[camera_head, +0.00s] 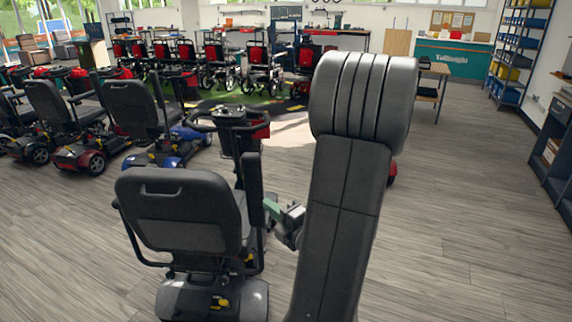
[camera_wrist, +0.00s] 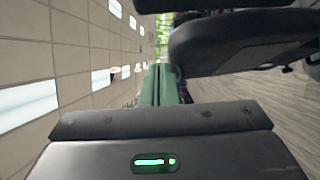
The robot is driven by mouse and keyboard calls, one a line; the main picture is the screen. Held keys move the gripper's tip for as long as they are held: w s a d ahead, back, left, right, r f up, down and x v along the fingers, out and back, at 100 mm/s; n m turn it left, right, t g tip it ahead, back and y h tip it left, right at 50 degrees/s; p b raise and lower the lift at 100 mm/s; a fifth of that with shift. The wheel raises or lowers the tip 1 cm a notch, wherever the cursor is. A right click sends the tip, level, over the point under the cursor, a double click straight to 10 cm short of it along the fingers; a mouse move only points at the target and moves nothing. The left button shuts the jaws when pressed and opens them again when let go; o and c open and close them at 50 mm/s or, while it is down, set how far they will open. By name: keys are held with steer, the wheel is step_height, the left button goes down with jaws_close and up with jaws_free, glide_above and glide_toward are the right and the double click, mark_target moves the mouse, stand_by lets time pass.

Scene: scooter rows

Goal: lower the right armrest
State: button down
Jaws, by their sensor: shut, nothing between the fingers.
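A mobility scooter with a black seat (camera_head: 180,215) stands seen from behind in the head view. Its right armrest (camera_head: 253,190) is swung up and stands nearly upright beside the backrest. The left armrest (camera_head: 136,238) is down. My gripper (camera_head: 270,207), with green fingers, is just right of the raised armrest, at about its lower half. In the wrist view, the closed green fingers (camera_wrist: 160,84) are shut and empty.
My arm covers the middle right of the head view. More scooters (camera_head: 60,115) stand in a row at the left. Red wheelchairs (camera_head: 260,65) line the back. A shelf (camera_head: 519,45) stands at the far right. The floor (camera_head: 470,220) at the right is clear.

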steer(key=w, duration=0.1)
glide_toward(246, 169)
steer(key=x, duration=0.5)
steer(key=shift+s+a+f+p, duration=0.1)
steer(key=shift+a+p, duration=0.2)
steer(key=shift+a, duration=0.1)
steer(key=shift+w, duration=0.4)
steer(key=shift+r+p, duration=0.2)
steer(key=shift+p, duration=0.1)
